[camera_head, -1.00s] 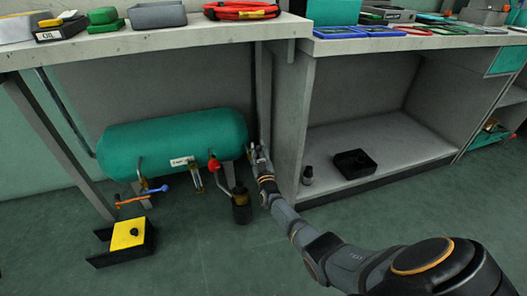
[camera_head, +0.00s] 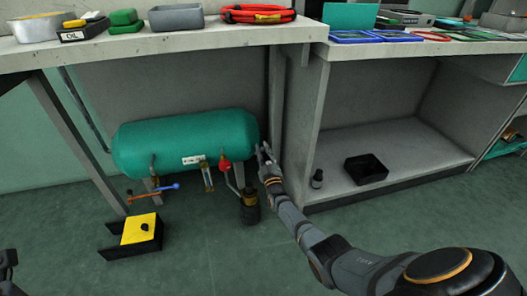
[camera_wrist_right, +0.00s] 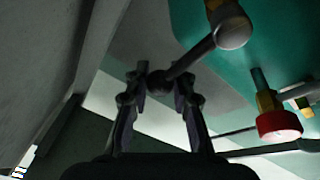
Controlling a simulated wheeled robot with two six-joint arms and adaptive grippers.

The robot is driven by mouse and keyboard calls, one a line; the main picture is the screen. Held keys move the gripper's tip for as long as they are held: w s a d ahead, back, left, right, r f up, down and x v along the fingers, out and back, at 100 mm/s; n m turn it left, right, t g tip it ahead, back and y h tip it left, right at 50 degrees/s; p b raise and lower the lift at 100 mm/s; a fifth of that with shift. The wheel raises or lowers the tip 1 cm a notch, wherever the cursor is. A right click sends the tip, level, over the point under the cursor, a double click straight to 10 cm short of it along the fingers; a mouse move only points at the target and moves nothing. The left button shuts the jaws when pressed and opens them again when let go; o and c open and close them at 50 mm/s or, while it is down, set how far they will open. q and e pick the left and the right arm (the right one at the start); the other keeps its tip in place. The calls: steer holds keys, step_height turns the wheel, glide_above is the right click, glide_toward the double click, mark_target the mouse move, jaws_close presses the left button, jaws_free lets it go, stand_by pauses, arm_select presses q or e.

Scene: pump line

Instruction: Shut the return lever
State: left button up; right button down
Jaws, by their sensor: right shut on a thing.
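My right gripper (camera_head: 264,152) is at the right end of the teal tank (camera_head: 185,140), under the bench. In the right wrist view my right gripper (camera_wrist_right: 158,88) is shut on the dark round knob (camera_wrist_right: 157,84) of a lever. The lever's grey rod (camera_wrist_right: 190,63) runs up to a round grey hub (camera_wrist_right: 232,33) beside the tank. In the head view the lever is too small and too covered to make out. A dark part of my left arm or gripper (camera_head: 8,266) shows at the left edge; its fingers cannot be made out.
A red knob (camera_head: 225,164), a blue handle (camera_head: 169,187) and an orange handle (camera_head: 141,196) sit below the tank. A dark canister (camera_head: 250,207) stands near my right gripper. A bench leg (camera_head: 276,100) is close behind it. A yellow-topped box (camera_head: 139,228) is on the floor.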

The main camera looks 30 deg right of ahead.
steer(key=shift+f, duration=0.25)
steer(key=c, duration=1.2)
jaws_free()
steer(key=shift+o, duration=0.5)
steer(key=shift+r, duration=0.1)
steer(key=v, duration=1.2)
steer(key=shift+a, duration=0.1)
